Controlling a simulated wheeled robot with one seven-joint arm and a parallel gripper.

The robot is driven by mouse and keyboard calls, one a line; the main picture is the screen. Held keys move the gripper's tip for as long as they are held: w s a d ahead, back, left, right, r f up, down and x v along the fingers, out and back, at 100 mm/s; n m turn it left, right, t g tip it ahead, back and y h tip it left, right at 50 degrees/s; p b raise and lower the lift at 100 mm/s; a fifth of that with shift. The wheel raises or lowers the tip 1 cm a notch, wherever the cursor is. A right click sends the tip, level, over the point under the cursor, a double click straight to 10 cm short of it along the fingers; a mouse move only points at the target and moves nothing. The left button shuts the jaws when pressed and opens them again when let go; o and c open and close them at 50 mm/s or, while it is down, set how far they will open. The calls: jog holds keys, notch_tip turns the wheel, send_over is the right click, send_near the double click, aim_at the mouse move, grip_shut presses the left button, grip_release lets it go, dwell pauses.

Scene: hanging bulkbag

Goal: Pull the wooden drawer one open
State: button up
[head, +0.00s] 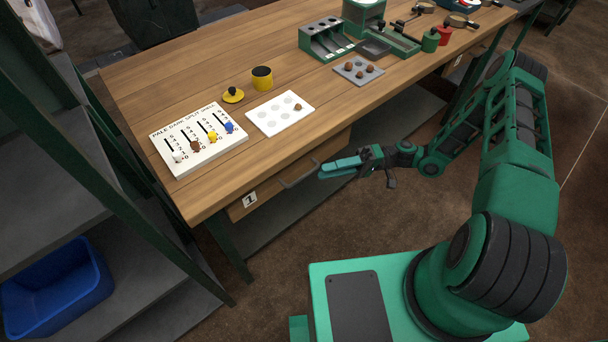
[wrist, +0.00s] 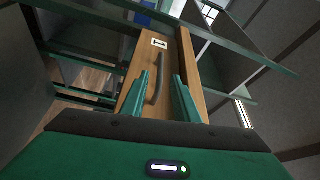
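The wooden drawer one (head: 262,191) is under the near edge of the wooden table, with a white label "1" (head: 249,199) and a dark bar handle (head: 300,177). In the head view it looks shut. My gripper (head: 322,172) is just in front of the drawer, near the right end of the handle. In the wrist view, the drawer front (wrist: 130,103) and its curved handle (wrist: 157,80) show ahead, and the fingers of my gripper (wrist: 164,88) are apart, with the handle seen between them. I cannot tell whether a finger touches the handle.
On the table (head: 180,65) are a white counter board (head: 198,140), a yellow cup (head: 262,78), a white tray (head: 280,113) and a grey tray (head: 358,71). A green rack (head: 60,110) stands at the left, with a blue bin (head: 58,287). Floor before the drawer is clear.

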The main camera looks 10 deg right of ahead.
aim_at(304, 175)
jog(key=x, duration=0.8)
jog(key=shift+a, duration=0.1)
jog(key=shift+c, duration=0.7)
grip_shut()
